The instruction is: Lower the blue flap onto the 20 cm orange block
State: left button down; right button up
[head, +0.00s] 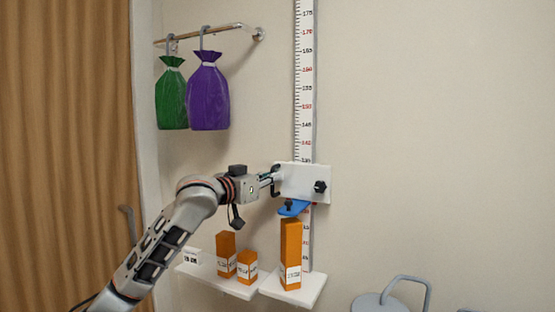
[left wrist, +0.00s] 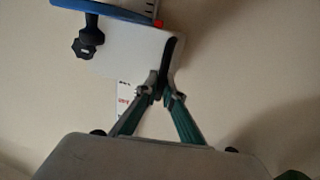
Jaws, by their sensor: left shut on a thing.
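The blue flap (head: 293,208) sticks out under the white sliding head (head: 303,183) on the wall-mounted ruler (head: 304,80). The tall orange block (head: 291,247) stands upright below it, with a narrow gap between the block's top and the flap; its label is too small to read surely. My left gripper (head: 273,181) is at the left side of the white head, shut on its dark handle. In the left wrist view the fingertips (left wrist: 161,92) close on the black handle (left wrist: 170,62), and the blue flap (left wrist: 122,6) shows at the top. My right gripper is not in view.
Two shorter orange blocks (head: 226,253) stand on a white shelf (head: 205,274) to the left, beside a small white sign (head: 192,256). Green (head: 172,95) and purple (head: 208,95) bags hang from a rail above. A grey lidded object (head: 385,302) is at lower right.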

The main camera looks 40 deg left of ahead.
aim_at(272, 189)
pick_arm(q)
jog(key=shift+f+p, duration=0.55)
jog(key=shift+f, duration=1.05)
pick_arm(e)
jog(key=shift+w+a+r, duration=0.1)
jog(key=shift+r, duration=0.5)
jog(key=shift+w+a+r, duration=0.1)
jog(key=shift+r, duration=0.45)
pick_arm(q)
jog(key=shift+f, duration=0.15)
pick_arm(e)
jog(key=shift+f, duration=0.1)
pick_arm(q)
jog(key=c, duration=2.4)
grip_release()
jog(key=shift+o, duration=1.1)
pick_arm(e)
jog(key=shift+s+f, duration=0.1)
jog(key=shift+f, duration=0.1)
pick_arm(q)
jog(key=shift+s, duration=0.1)
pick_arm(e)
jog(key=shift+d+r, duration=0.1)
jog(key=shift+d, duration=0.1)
pick_arm(q)
jog(key=s, duration=1.2)
jog(key=shift+d, duration=0.25)
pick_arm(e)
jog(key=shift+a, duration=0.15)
